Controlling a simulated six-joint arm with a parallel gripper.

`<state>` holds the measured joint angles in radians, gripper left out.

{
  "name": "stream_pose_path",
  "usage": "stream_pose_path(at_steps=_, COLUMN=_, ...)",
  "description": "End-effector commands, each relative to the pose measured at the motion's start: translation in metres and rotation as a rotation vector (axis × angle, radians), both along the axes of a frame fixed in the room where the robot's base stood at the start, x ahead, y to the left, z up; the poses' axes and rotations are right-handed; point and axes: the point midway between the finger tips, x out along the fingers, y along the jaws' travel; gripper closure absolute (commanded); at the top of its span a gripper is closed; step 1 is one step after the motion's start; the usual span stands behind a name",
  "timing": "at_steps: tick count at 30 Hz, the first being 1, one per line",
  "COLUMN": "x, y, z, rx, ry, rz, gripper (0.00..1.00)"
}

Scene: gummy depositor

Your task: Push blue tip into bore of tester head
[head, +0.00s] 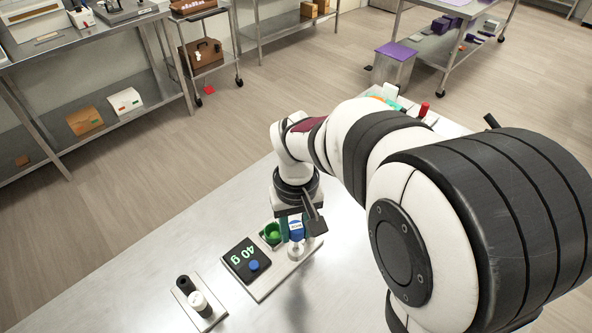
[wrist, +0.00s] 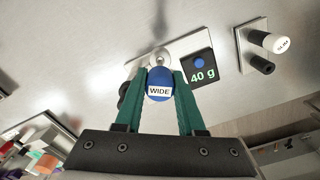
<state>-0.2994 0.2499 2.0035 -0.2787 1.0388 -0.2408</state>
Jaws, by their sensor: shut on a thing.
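My gripper (wrist: 159,92) has green fingers shut on the blue tip (wrist: 160,78), which carries a white label reading WIDE. In the head view the blue tip (head: 296,226) is below my wrist, over the right part of a light plate (head: 270,284). A pale round fitting (head: 295,251), probably the tester head, stands on that plate just in front of the tip. It also shows in the wrist view (wrist: 160,56), directly beyond the tip and partly covered by it. I cannot see the bore or tell whether the tip touches the fitting.
A black panel (head: 240,255) reading 40 g, with a blue button (head: 253,265), sits on the plate beside a green cup (head: 271,233). Left of it, a separate small base holds a black post (head: 185,284) and a white-capped piece (head: 199,303). Bare table lies around them.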

Motion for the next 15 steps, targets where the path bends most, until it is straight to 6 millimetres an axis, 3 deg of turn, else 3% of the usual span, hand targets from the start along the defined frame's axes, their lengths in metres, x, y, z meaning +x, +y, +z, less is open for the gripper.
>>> stream_pose_path(at_steps=15, x=0.0001, y=-0.0003, z=-0.006, rx=0.0, ry=0.001, rz=0.0, gripper=1.0)
